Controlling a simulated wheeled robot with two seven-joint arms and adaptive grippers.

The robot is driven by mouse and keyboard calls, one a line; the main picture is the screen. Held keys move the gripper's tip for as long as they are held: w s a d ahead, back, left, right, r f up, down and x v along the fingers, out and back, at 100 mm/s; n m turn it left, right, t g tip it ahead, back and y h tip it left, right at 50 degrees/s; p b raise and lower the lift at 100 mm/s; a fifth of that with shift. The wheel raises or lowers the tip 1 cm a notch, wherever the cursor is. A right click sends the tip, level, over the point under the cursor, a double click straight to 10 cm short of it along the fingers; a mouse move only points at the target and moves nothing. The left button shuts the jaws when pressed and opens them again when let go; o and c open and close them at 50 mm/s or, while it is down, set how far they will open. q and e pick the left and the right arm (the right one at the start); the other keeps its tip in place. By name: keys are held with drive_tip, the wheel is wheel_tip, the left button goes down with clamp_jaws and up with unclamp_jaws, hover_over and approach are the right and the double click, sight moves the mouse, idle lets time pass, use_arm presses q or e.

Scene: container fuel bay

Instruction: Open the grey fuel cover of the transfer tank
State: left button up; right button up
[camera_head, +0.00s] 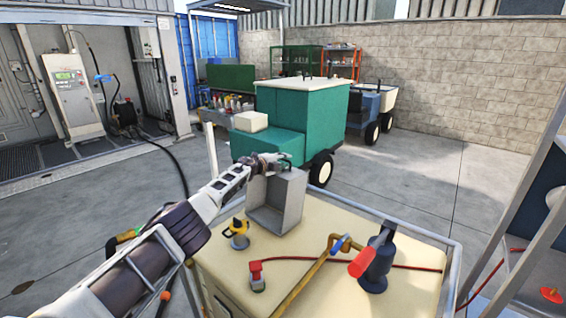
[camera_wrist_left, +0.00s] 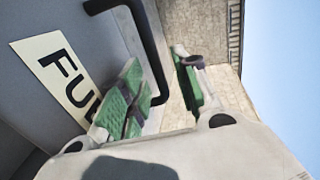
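The transfer tank (camera_head: 325,250) is a cream box with a metal rail, close in front of me. The grey fuel cover (camera_head: 283,197) stands at its far left part, box-shaped; I cannot tell for sure how far it is raised. In the left wrist view the cover (camera_wrist_left: 30,85) fills the left side, with a "FUEL" label (camera_wrist_left: 62,70) and a black bar handle (camera_wrist_left: 152,50). My left gripper (camera_head: 272,162) is at the cover's upper edge. Its green-padded fingers (camera_wrist_left: 160,92) are apart, with the handle's end beside the left finger pad. My right gripper is out of view.
On the tank top are a yellow cap (camera_head: 238,228), a red fitting (camera_head: 257,272), a brass pipe (camera_head: 312,268) and a dark pump with a red grip (camera_head: 375,264). A green cart (camera_head: 290,120) stands behind.

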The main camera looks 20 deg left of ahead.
use_arm(q)
drive_tip(key=shift+s+a+r, duration=0.3)
drive_tip(key=shift+a+r, duration=0.1)
drive_tip(key=shift+a, duration=0.15)
idle(0.4)
drive_tip(key=shift+s, duration=0.1)
drive_tip(key=shift+s+a, duration=0.2)
drive_tip(key=shift+s, duration=0.8)
drive_tip(key=shift+s+a+r, duration=0.25)
drive_tip(key=shift+s, duration=0.2)
drive_tip(key=shift+v, duration=3.85)
drive_tip(key=shift+s+d+f, duration=0.1)
drive_tip(key=shift+d+f, duration=0.05)
drive_tip(key=shift+f, duration=0.05)
